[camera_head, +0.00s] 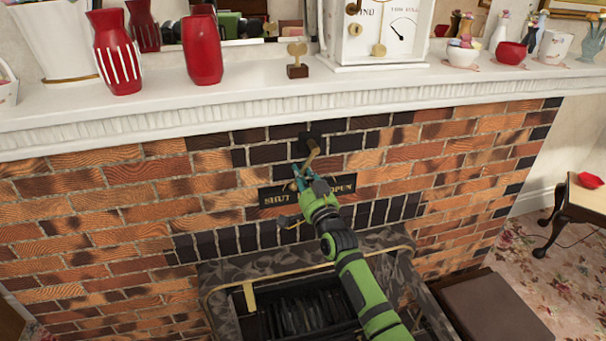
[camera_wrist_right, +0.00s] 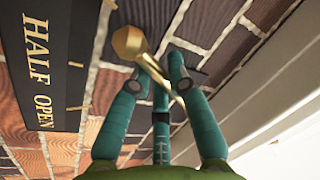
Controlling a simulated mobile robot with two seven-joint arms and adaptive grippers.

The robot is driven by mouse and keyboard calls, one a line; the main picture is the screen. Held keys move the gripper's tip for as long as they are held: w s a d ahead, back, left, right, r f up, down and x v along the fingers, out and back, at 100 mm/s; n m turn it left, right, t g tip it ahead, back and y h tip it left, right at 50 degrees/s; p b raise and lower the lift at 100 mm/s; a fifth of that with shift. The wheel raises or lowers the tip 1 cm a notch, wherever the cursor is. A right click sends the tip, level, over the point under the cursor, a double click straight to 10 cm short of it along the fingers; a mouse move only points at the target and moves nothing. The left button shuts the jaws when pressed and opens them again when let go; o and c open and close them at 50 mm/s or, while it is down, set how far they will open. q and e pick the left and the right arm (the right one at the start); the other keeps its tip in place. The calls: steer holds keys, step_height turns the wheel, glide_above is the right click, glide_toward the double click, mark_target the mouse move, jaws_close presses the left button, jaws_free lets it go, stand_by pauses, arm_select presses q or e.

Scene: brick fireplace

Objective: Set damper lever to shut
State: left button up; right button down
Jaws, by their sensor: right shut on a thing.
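The damper lever (camera_head: 313,149) is a short brass bar on a dark mount in the brick front, just below the mantel. In the head view it points down toward the dark lettered plate (camera_head: 284,198), where "SHUT" shows at left and "OPEN" at right. My right gripper (camera_head: 300,172) covers the plate's middle. In the right wrist view, the lever's round brass end (camera_wrist_right: 127,41) sticks out by the teal fingertips (camera_wrist_right: 164,62), which are shut on its shaft. "HALF" and "OPEN" read on the plate (camera_wrist_right: 45,75) there. My left gripper is not in view.
The white mantel (camera_head: 150,118) overhangs the lever, with red vases (camera_head: 203,50) and a white clock (camera_head: 378,35) on it. The firebox grate (camera_head: 310,315) lies below my right arm. A small table (camera_head: 580,205) stands at the right.

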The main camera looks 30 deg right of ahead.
steer(key=c, duration=1.2)
jaws_free()
steer(key=shift+o, duration=0.2)
steer(key=v, duration=1.2)
steer(key=shift+f, duration=0.1)
